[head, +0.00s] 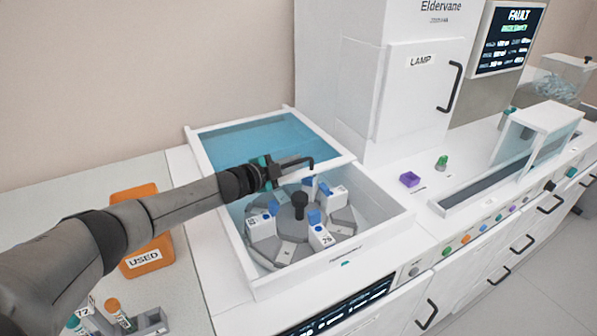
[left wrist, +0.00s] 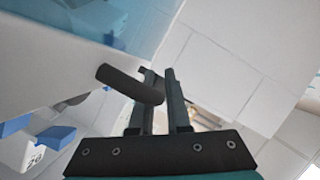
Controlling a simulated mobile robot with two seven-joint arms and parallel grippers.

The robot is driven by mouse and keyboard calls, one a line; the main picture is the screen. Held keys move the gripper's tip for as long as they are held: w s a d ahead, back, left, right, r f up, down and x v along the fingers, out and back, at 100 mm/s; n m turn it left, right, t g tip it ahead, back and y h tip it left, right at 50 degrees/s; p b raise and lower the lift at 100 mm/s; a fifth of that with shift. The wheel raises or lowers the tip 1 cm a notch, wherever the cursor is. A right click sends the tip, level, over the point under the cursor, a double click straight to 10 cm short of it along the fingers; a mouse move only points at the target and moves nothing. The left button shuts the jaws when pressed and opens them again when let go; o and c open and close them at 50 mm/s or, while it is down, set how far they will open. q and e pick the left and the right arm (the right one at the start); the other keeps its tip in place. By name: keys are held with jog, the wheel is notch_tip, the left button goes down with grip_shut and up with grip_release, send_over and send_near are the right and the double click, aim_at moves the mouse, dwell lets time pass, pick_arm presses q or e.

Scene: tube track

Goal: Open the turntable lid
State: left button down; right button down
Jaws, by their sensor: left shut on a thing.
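The turntable lid (head: 255,138) is a teal see-through pane in a white frame. In the head view it lies over the back of the white turntable housing (head: 385,222), and the front part with the grey turntable (head: 291,226) is uncovered. My left gripper (head: 285,168) is at the lid's front edge, shut on its black bar handle (head: 306,161). The left wrist view shows the handle (left wrist: 128,83) between the fingers of the gripper (left wrist: 158,88), with the teal pane (left wrist: 95,25) at upper left. My right gripper is in neither view.
White and blue cartridges (head: 262,228) sit around a black knob (head: 299,200) on the turntable. An orange USED bin (head: 143,250) stands at left, below my arm. The white lamp cabinet (head: 413,95) rises behind. A purple holder (head: 409,179) is at right.

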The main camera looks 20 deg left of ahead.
pick_arm(q)
jog(key=shift+w+a, duration=0.15)
jog(key=shift+a, duration=0.05)
jog(key=c, duration=0.9)
grip_release()
jog(key=shift+s+a, duration=0.1)
jog(key=shift+s, duration=0.3)
jog(key=shift+p+v, duration=0.9)
jog(key=shift+v, duration=6.3)
jog(key=shift+r, duration=0.15)
